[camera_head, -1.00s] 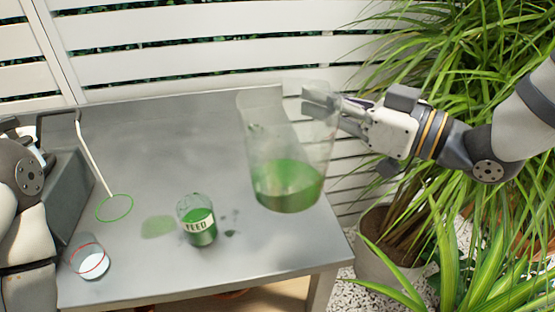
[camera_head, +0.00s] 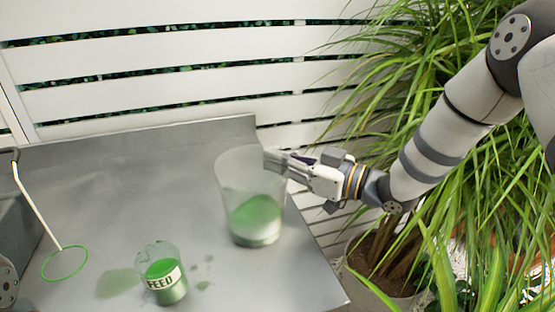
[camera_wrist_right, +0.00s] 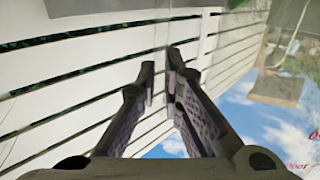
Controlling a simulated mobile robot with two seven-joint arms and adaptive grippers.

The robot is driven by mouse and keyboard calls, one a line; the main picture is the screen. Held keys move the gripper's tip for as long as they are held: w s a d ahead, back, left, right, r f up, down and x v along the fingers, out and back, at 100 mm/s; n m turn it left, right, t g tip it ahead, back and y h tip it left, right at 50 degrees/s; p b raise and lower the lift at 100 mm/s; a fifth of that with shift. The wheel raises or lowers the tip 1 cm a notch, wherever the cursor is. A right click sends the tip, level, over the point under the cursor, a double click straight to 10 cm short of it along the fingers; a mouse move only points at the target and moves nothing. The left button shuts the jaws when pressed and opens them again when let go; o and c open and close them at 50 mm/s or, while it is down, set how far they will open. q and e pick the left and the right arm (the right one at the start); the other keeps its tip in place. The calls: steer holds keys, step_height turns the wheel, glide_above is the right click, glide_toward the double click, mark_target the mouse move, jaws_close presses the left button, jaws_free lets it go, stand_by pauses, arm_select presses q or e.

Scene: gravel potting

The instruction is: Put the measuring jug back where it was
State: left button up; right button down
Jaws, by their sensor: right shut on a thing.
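The measuring jug (camera_head: 240,180) is a tall, clear, tapered vessel with green liquid in its lower part. It is close to upright at the back right of the grey metal table (camera_head: 150,200). I cannot tell whether its base touches the table or is just above it. My right gripper (camera_head: 275,162) comes in from the right and is shut on the jug's upper wall near the rim. The right wrist view shows its two fingers (camera_wrist_right: 160,75) close together, with red marks at the right edge seen through clear material. My left gripper is out of view.
A green ring (camera_head: 64,263) on a white rod is at left. A white slatted fence and leafy plants (camera_head: 440,130) border the table.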

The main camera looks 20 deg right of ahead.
steer(key=shift+r, duration=0.2)
steer(key=shift+f, duration=0.15)
steer(key=c, duration=1.7)
jaws_free()
steer(key=shift+s+d, duration=0.1)
steer(key=shift+s, duration=0.05)
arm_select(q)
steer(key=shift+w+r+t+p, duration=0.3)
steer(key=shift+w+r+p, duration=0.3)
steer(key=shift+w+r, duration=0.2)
arm_select(e)
steer(key=v, duration=1.1)
steer(key=shift+s+d, duration=0.25)
steer(key=shift+s, duration=0.05)
